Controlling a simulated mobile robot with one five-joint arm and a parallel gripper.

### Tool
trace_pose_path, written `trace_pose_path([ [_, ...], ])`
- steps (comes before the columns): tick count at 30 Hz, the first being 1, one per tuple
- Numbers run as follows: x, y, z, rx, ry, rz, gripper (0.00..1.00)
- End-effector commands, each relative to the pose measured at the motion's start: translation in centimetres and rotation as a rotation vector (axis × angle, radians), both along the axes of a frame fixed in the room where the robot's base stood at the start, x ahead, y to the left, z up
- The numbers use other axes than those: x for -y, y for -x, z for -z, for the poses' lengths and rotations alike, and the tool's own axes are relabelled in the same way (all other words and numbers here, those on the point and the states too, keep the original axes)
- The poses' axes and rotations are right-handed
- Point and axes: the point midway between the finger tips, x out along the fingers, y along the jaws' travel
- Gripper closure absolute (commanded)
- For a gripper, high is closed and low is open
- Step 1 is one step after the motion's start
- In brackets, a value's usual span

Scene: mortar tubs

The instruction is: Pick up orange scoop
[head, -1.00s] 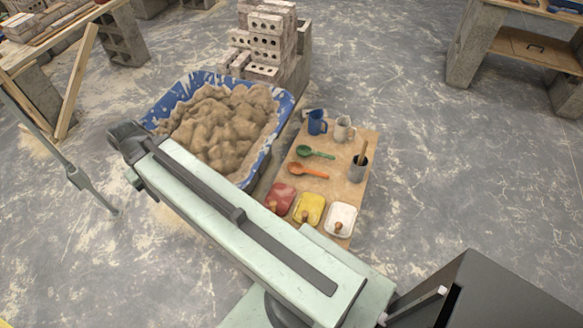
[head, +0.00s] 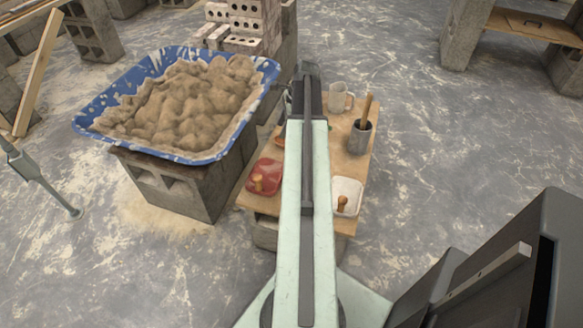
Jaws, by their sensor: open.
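The orange scoop (head: 279,143) is almost wholly hidden behind my arm in the head view. Only a small orange bit shows at the arm's left edge, over the wooden board (head: 358,165). My arm reaches straight away from me across the middle of the board. My gripper's fingers do not show, so its place relative to the scoop cannot be seen.
A grey mug (head: 340,97) and a grey pot (head: 361,137) with a wooden handle stand right. The blue tub (head: 225,151) of mortar stands left on blocks.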

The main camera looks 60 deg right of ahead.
Motion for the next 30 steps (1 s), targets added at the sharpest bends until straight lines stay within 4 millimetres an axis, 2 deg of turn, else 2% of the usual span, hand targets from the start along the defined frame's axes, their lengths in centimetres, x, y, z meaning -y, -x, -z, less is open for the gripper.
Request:
trace_pose_path([
  [1,3.2,2.2,3.6,0.005,-0.028,0.124,0.53],
  [3,6.0,4.8,4.8,0.012,-0.065,0.269,0.53],
  [7,8.6,7.6,5.7,0.020,-0.105,0.416,0.53],
  [12,8.9,8.0,5.5,0.021,-0.115,0.448,0.53],
  [18,8.6,7.2,7.9,0.021,-0.114,0.445,0.53],
  [23,8.5,7.0,8.0,0.020,-0.113,0.444,0.53],
  [26,8.2,6.7,9.0,0.020,-0.113,0.443,0.53],
  [30,7.5,6.0,11.5,0.020,-0.113,0.441,0.53],
])
